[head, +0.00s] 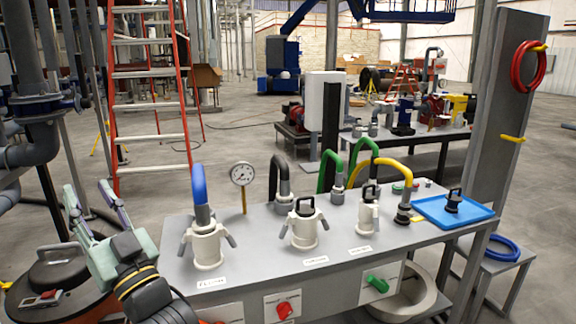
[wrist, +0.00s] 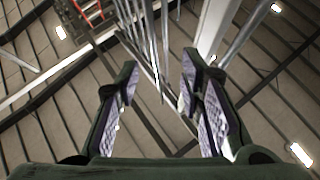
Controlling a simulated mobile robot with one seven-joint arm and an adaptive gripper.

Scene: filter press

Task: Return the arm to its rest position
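My gripper (head: 88,189) is at the lower left of the head view, raised and pointing upward. Its two pale green fingers with purple-grey pads are apart, with nothing between them. It is left of the grey bench (head: 255,238) and clear of the bench things. In the wrist view my gripper (wrist: 159,72) also shows open and empty, with the ceiling beams and lamps behind it.
The bench carries white couplings (head: 207,250), blue, black, green and yellow hoses, a gauge (head: 243,174) and a blue tray (head: 430,209). An orange ladder (head: 148,105) and grey pipes stand behind my gripper.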

